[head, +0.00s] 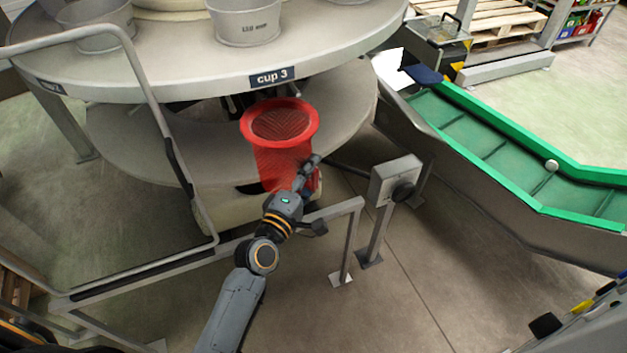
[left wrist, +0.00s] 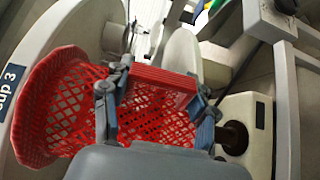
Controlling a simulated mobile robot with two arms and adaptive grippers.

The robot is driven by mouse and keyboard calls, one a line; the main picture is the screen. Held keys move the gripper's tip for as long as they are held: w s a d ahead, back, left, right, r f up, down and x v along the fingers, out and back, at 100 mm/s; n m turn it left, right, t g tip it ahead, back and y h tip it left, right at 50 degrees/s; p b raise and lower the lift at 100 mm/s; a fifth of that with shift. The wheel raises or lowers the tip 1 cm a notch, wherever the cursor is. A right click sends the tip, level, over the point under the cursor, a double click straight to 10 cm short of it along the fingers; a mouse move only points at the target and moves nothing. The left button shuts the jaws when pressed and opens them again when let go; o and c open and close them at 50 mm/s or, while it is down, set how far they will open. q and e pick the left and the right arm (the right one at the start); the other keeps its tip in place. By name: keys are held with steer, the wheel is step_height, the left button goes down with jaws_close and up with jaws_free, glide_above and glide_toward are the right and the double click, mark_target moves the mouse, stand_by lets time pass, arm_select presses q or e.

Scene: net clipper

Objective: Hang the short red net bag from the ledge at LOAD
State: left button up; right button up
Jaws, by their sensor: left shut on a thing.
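The red net bag (head: 279,160) has a wide round rim at its top and mesh walls. It hangs upright just below the "cup 3" label on the round table's edge, in front of the lower disc. My left gripper (head: 307,173) is at its right side, shut on it. In the left wrist view the bag (left wrist: 62,108) lies across the picture with its flared rim at the left, and the left gripper's fingers (left wrist: 160,100) straddle its solid red end part. A sign reading LOAD cannot be made out. My right gripper is not in view.
The round table (head: 185,78) carries several grey metal cups, such as the cup (head: 243,22). A grey guard rail (head: 150,85) stands at left. A post with a grey box (head: 396,178) stands right of the gripper. A green-edged conveyor (head: 480,130) runs at right.

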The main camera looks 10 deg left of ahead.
mark_target(291, 138)
arm_select(q)
steer(key=shift+w+a+b, duration=0.3)
steer(key=shift+w+a, duration=0.25)
steer(key=shift+w, duration=0.2)
steer(key=shift+w+a+b, duration=0.25)
steer(key=shift+w+a, duration=0.25)
steer(key=shift+w, duration=0.25)
steer(key=shift+w+a+b, duration=0.6)
steer(key=shift+w+a, duration=0.25)
steer(key=shift+w, duration=0.3)
steer(key=shift+w+a+b, duration=0.3)
steer(key=shift+w+a, duration=0.15)
steer(key=shift+w, duration=0.25)
steer(key=shift+w+a+b, duration=0.45)
steer(key=shift+w+a, duration=0.25)
steer(key=shift+w, duration=0.3)
steer(key=shift+w+a+b, duration=0.45)
steer(key=shift+w+a, duration=0.2)
steer(key=shift+w, duration=0.3)
steer(key=w+a+b, duration=0.1)
steer(key=w+a, duration=0.1)
steer(key=w, duration=0.1)
steer(key=w+b, duration=0.1)
steer(key=shift+w+a+b, duration=0.15)
steer(key=shift+a+b, duration=0.15)
steer(key=shift+a, duration=0.1)
steer(key=shift+f, duration=0.3)
